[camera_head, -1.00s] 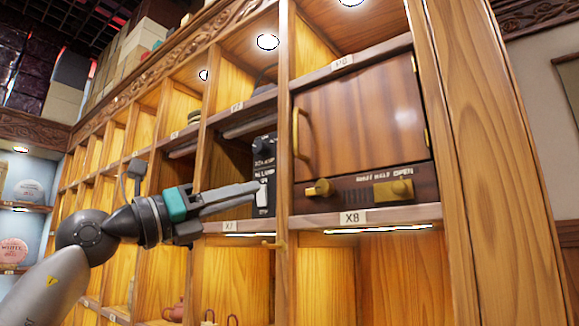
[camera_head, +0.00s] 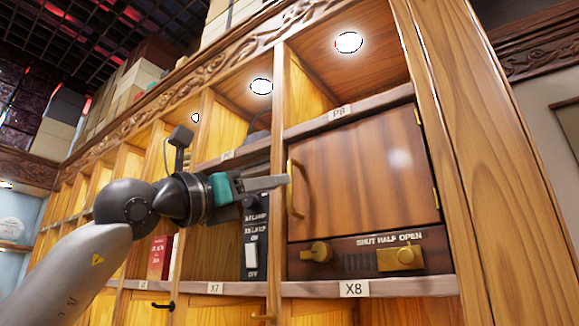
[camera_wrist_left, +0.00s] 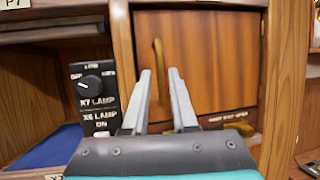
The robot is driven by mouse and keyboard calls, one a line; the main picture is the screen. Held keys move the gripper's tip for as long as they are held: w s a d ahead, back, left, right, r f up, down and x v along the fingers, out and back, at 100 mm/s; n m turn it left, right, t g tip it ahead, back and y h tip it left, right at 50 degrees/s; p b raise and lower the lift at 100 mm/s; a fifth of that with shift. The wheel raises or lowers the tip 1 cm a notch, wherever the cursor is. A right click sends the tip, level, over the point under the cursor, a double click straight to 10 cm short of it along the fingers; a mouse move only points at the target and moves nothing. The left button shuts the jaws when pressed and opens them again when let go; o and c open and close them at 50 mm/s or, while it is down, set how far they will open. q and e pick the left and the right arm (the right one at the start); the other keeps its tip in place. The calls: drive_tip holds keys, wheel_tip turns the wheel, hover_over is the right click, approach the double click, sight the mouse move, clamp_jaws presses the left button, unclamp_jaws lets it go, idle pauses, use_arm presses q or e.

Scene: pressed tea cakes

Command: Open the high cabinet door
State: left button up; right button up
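The cabinet door (camera_head: 365,180) is a brown wooden panel, closed, in the cubby above the X8 label. It also shows in the left wrist view (camera_wrist_left: 205,75). Its vertical brass handle (camera_head: 296,190) is on the door's left side, with hinges on the right. In the wrist view the handle (camera_wrist_left: 158,62) stands just beyond the fingertips, between them and toward the left one. My left gripper (camera_head: 287,180) points right, its tips beside the handle in the head view. In the wrist view its fingers (camera_wrist_left: 160,75) are apart with nothing between them. My right gripper is in neither view.
Under the door is a panel marked SHUT HALF OPEN with a brass knob (camera_head: 318,252) and a brass slider (camera_head: 400,257). A black lamp switch box (camera_head: 256,235) stands left of the door. A wooden post (camera_head: 475,160) bounds the right side. A red book (camera_head: 159,257) stands further left.

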sight(290, 203)
use_arm(q)
drive_tip(key=p+x, duration=0.2)
drive_tip(key=x, duration=0.2)
drive_tip(key=shift+w+d+r, duration=0.2)
drive_tip(key=shift+w+d, duration=0.05)
drive_tip(key=shift+d, duration=0.05)
drive_tip(key=shift+c, duration=0.3)
clamp_jaws()
idle(0.9)
